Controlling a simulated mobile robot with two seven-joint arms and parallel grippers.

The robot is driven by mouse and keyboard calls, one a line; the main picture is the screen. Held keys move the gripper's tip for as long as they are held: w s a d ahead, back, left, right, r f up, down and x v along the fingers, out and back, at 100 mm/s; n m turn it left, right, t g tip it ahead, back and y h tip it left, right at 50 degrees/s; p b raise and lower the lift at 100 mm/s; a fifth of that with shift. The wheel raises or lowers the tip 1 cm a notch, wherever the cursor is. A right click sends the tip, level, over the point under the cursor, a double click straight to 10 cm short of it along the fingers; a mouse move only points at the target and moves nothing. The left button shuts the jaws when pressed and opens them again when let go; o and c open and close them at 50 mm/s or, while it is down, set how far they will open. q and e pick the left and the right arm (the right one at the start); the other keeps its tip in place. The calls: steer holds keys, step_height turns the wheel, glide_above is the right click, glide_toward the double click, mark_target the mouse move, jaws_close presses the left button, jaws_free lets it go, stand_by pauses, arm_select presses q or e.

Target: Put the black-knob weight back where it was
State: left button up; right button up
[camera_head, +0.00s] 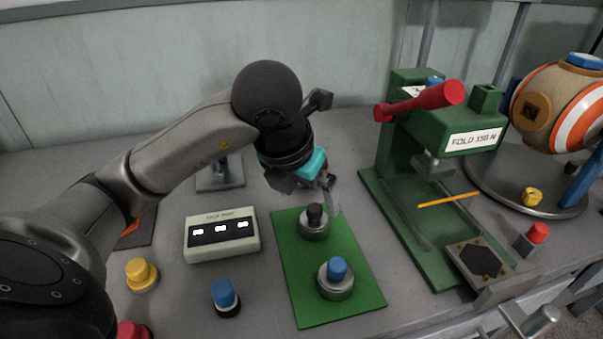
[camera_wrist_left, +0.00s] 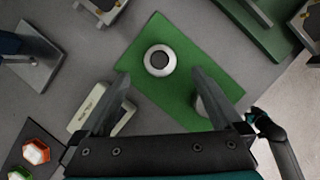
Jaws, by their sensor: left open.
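The black-knob weight (camera_head: 313,229), a round steel body with a black knob, stands upright on the far part of the green mat (camera_head: 301,297). In the left wrist view the black-knob weight (camera_wrist_left: 159,61) shows from above, just beyond and between the finger tips. My left gripper (camera_head: 322,196) is open and empty, pointing down just above the black knob; it also shows in the left wrist view (camera_wrist_left: 160,75). A blue-knob weight (camera_head: 336,280) stands on the near part of the mat, partly hidden behind a finger in the wrist view.
A white display box (camera_head: 222,243) stands left of the mat. The green press (camera_head: 425,124) with a red handle (camera_head: 420,100) stands to the right. Yellow (camera_head: 141,274) and blue (camera_head: 225,297) knobbed pieces stand in front left. A striped ball (camera_head: 568,104) sits at the far right.

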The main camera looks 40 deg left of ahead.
arm_select(q)
steer(key=shift+p+v, duration=0.6)
steer(key=shift+v, duration=1.45)
arm_select(e)
steer(key=shift+s+d+f, duration=0.8)
steer(key=shift+s+f, duration=0.15)
steer(key=shift+f, duration=0.1)
